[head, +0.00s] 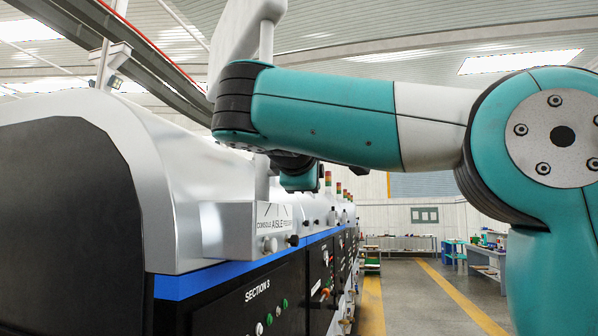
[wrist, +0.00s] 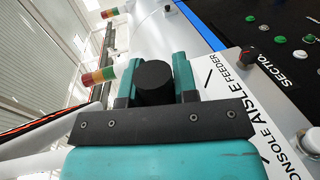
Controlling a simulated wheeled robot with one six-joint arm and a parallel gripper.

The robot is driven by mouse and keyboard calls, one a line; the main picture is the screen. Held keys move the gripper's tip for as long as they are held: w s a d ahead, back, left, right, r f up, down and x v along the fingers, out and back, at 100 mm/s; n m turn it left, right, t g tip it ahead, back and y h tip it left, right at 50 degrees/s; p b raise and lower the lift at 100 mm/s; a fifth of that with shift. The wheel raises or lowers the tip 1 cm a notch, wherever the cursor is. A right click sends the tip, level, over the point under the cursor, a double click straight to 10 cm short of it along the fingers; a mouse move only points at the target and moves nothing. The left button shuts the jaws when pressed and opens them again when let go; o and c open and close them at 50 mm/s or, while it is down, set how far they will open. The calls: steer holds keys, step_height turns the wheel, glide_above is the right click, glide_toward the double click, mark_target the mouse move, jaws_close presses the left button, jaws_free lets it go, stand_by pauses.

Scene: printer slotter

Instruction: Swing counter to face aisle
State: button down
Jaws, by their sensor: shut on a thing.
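A pale grey housing (head: 238,42) on an upright post (head: 266,42) rises behind my arm in the head view. It may be the counter; its face is not visible. The post's base meets a grey box marked CONSOLE, AISLE and FEEDER (head: 272,228), partly behind my wrist. The label also shows in the wrist view (wrist: 258,112), with black tick marks. My gripper (wrist: 155,84) is shut on a black round knob (wrist: 154,78), held between its teal fingers. In the head view my gripper (head: 300,178) is mostly hidden under my wrist. I cannot tell which mark the counter faces.
The printer's silver cover (head: 165,170) fills the left, above a black panel marked SECTION 8 (head: 262,295) with knobs and buttons. Stack lights (wrist: 97,77) stand along the machine. The aisle floor (head: 425,295) is open to the right, with tables (head: 488,262) beyond.

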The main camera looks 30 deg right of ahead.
steer(key=c, duration=0.9)
jaws_free()
